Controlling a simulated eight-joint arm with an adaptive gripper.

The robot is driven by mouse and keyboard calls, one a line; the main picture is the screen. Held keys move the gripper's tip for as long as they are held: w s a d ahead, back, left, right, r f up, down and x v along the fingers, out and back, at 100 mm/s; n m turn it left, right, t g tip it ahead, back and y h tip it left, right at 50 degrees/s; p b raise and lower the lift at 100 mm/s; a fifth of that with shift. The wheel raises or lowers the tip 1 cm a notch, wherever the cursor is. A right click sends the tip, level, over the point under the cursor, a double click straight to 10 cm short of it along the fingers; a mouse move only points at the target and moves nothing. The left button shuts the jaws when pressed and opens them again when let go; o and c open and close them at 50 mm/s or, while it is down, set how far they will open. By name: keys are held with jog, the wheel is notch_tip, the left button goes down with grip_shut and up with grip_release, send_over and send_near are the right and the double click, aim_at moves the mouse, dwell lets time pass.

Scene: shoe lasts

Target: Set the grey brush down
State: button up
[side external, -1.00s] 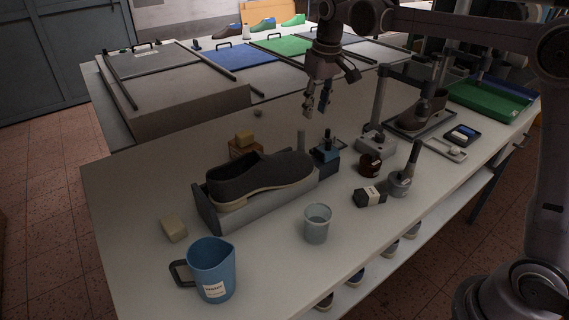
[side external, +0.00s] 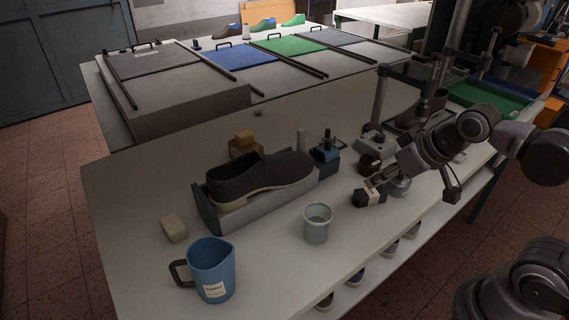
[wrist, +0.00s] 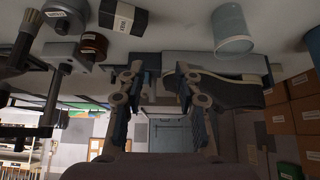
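My gripper (side external: 374,186) is low over the right part of the bench, tilted down to the left, by the black box with a white label (side external: 364,199). In the wrist view, its two fingers (wrist: 160,72) are spread apart with nothing visible between them. I cannot identify the grey brush with certainty. A grey pot (side external: 399,187), partly hidden behind my gripper, may hold it.
A dark shoe (side external: 262,178) rests in a grey cradle (side external: 208,212). A clear cup (side external: 317,224), blue jug (side external: 213,272), beige block (side external: 173,228) and dark red jar (side external: 369,163) stand around. Bare bench (side external: 275,265) lies between jug and cup.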

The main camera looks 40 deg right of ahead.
jog(key=shift+o, duration=1.4)
jog(key=shift+s+f, duration=0.35)
jog(key=shift+w, duration=0.1)
jog(key=t, duration=0.7)
send_near(304, 132)
jog(key=shift+x, duration=5.6)
grip_shut()
